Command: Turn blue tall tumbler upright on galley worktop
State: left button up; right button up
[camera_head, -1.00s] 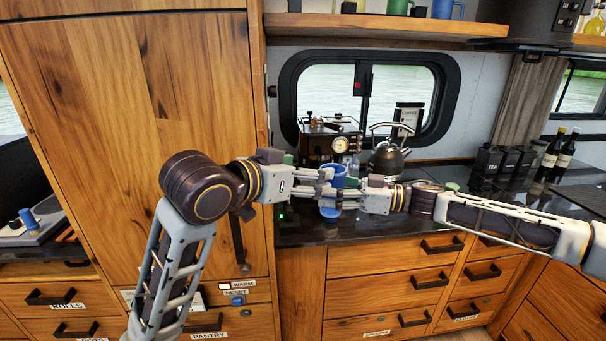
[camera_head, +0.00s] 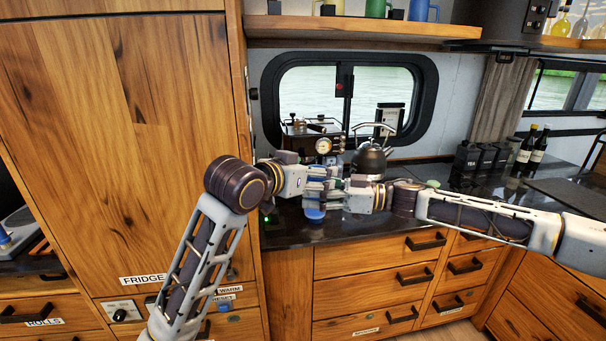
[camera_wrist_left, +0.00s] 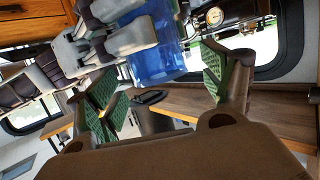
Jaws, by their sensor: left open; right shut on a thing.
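The blue tall tumbler (camera_head: 315,214) is mostly hidden behind my gripper fingers in the head view; its blue lower end shows just below them, over the galley worktop (camera_head: 284,235). In the left wrist view the tumbler (camera_wrist_left: 155,48) is a translucent blue body at the top. My right gripper (camera_head: 335,194) is shut on it; its grey fingers (camera_wrist_left: 108,42) lie against its side in the left wrist view. My left gripper (camera_head: 312,184) is open, its green-padded fingers (camera_wrist_left: 160,88) apart, with the tumbler beyond them. I cannot tell which tumbler end is the mouth.
A dark kettle (camera_head: 369,160) and a coffee machine with a gauge (camera_head: 323,146) stand behind the grippers. Dark canisters (camera_head: 480,160) and bottles (camera_head: 533,150) stand to the right. The tall fridge cabinet (camera_head: 120,130) bounds the left side. Worktop right of the kettle is partly clear.

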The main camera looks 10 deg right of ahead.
pick_arm(q)
jog(key=shift+x, duration=1.2)
jog(key=c, duration=1.1)
jog(key=shift+c, duration=1)
pick_arm(e)
jog(key=o, duration=1.3)
jog(key=shift+d, duration=0.15)
jog(key=shift+v, duration=5.9)
jog(key=shift+w, duration=0.1)
